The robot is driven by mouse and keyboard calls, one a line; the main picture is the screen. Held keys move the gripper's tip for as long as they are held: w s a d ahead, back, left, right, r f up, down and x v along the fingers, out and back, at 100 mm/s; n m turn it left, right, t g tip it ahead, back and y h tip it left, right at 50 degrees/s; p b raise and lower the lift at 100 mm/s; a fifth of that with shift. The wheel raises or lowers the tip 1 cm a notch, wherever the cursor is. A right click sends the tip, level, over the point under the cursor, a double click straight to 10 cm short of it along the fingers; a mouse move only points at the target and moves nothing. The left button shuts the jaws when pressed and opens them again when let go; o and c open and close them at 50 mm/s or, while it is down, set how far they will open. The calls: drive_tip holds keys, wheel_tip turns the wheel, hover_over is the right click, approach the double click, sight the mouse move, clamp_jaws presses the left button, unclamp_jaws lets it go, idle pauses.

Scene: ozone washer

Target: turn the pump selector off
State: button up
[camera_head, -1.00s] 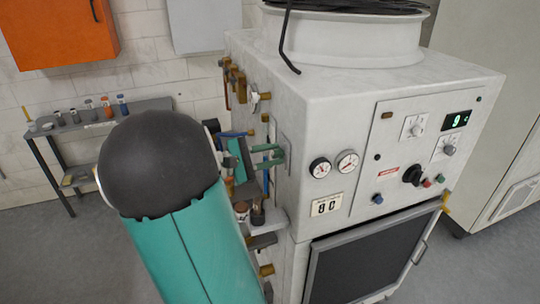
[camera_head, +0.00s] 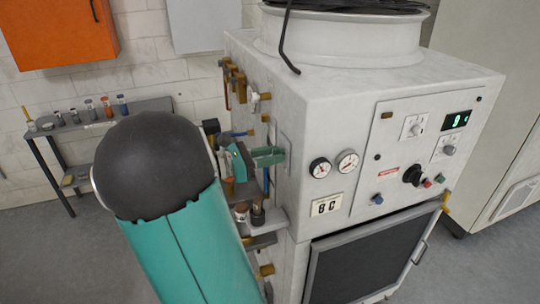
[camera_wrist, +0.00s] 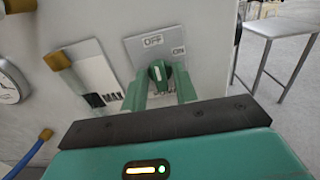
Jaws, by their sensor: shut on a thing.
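The pump selector is a small green knob (camera_wrist: 159,72) with a white mark on a grey plate (camera_wrist: 137,50) labelled OFF and ON. The white mark stands nearly upright in the wrist view, towards the OFF label (camera_wrist: 153,40); the ON label (camera_wrist: 179,50) is to its right. My gripper (camera_wrist: 160,88) has its green fingers on both sides of the knob, shut on it. In the head view, my gripper (camera_head: 272,157) reaches the washer's left side, and its fingers hide the knob.
The white washer cabinet (camera_head: 335,100) has gauges (camera_head: 347,162) and a control panel with a lit display (camera_head: 455,120). Brass valves (camera_head: 234,82) and a small shelf with jars (camera_head: 257,213) lie close to my arm. A side table (camera_head: 100,112) stands behind.

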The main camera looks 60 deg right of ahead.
drive_tip(key=shift+w, duration=0.1)
idle(0.3)
drive_tip(key=o, duration=0.6)
drive_tip(key=v, duration=1.4)
